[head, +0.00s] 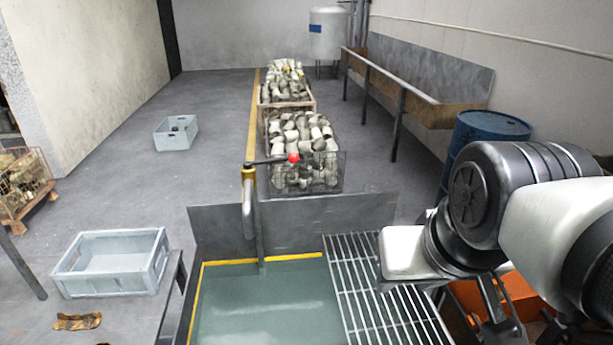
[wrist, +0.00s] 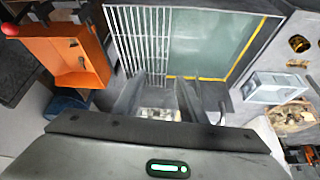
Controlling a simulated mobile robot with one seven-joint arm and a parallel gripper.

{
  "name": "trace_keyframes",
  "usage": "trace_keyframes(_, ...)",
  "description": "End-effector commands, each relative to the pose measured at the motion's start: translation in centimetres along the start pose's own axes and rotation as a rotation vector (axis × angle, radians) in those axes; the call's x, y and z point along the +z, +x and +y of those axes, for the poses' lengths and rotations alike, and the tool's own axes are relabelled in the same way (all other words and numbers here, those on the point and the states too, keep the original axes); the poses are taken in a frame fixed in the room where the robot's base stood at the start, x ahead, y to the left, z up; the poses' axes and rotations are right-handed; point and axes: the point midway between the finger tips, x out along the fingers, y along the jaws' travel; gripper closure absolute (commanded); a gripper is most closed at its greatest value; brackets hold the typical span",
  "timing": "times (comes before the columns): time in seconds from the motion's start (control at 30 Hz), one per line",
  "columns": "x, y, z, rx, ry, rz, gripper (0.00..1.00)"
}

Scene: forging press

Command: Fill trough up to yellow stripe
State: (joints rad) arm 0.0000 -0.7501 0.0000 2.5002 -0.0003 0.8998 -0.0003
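The trough (head: 213,215) stands at the bottom centre of the head view and holds a flat green surface that looks like water (head: 265,305). Its yellow stripe (head: 195,300) shows along the left and back walls, right at the edge of the green surface. A pipe (head: 259,235) with a yellow top stands at the back wall, with a lever ending in a red knob (head: 293,158). I cannot see water running. My gripper (wrist: 157,80) is open and empty, its fingers apart. In the head view it hangs right of the trough, away from the lever.
A metal grating (head: 375,290) covers the trough's right side. An orange box (wrist: 70,58) lies beyond it. Wire crates of pale parts (head: 305,150) stand behind the trough. A grey crate (head: 70,285) is at left, a blue barrel (head: 485,130) at right.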

Motion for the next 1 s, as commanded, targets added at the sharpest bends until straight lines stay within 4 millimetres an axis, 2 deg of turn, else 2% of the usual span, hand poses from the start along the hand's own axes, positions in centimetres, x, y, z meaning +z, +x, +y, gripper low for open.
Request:
trace_keyframes(0.13, -0.8, 0.2, -0.4, -0.011, -0.003, -0.021, 0.62)
trace_keyframes(0.27, -3.3, 0.7, -1.8, -0.05, -0.015, -0.078, 0.62)
trace_keyframes(0.47, -8.9, 2.9, -5.5, -0.183, -0.053, -0.191, 0.62)
trace_keyframes(0.7, -15.4, 6.9, -10.1, -0.419, -0.096, -0.295, 0.62)
trace_keyframes(0.83, -18.8, 9.3, -12.1, -0.578, -0.114, -0.325, 0.62)
trace_keyframes(1.0, -23.1, 12.4, -13.7, -0.808, -0.126, -0.327, 0.62)
